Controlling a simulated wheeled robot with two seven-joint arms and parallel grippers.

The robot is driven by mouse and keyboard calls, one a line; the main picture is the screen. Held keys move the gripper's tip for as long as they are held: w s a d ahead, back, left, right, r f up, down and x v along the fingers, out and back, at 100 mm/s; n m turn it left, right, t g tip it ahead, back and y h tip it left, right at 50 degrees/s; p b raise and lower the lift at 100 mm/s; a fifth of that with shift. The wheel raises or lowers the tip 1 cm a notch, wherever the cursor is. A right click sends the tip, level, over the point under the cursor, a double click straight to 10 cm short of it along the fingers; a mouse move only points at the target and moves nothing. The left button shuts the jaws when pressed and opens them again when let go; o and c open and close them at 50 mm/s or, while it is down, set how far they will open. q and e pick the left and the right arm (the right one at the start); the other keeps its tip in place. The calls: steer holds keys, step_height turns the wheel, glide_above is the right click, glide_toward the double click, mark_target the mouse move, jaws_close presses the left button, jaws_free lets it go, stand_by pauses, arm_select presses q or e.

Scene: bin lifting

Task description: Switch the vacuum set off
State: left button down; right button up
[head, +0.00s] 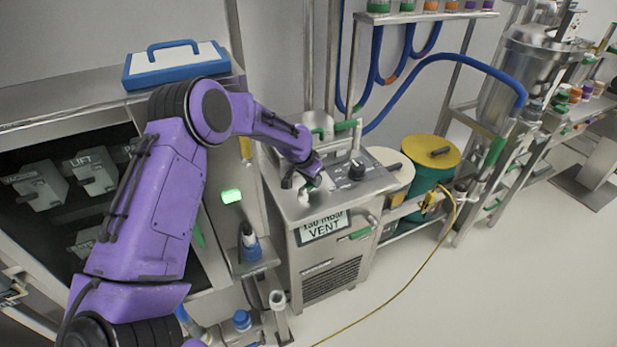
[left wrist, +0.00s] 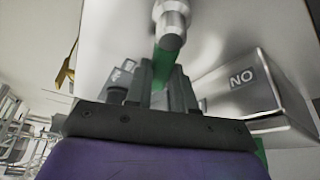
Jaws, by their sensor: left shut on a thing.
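The vacuum set (head: 329,281) is a steel cabinet with a display reading about "130 mbar VENT" on its front. A black dial (head: 357,170) is on its top. My left gripper (head: 306,184) is down at the left part of the top. In the left wrist view its two dark fingers (left wrist: 174,88) are shut on a narrow green part (left wrist: 163,66), mostly hidden between them. A round metal post (left wrist: 171,28) rises just beyond the green part. A grey block (left wrist: 258,82) at the right bears letters reading "NO", or "ON" if upside down. My right gripper is not in view.
Green pipe fittings (head: 345,125) and a blue hose (head: 440,62) stand behind the top. A yellow-lidded drum (head: 431,151) is to the right. A dark panel (head: 60,160) with labelled boxes is at the left. The floor (head: 480,290) at front right is clear except for a yellow cable.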

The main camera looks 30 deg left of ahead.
mark_target(305, 188)
arm_select(q)
steer(key=m, duration=0.1)
steer(key=d+m+h, duration=0.1)
steer(key=m, duration=0.2)
steer(key=shift+s+d+f+m+g+h+b, duration=0.2)
steer(key=shift+s+d+m+g+h+b, duration=0.1)
steer(key=shift+s+d+g, duration=0.1)
steer(key=shift+s, duration=0.1)
steer(key=c, duration=1)
jaws_free()
steer(key=shift+o, duration=0.2)
steer(key=shift+d, duration=0.1)
steer(key=shift+w, duration=0.2)
steer(key=shift+r, duration=0.25)
steer(key=b+v, duration=0.1)
steer(key=v, duration=0.9)
steer(key=shift+b, duration=0.4)
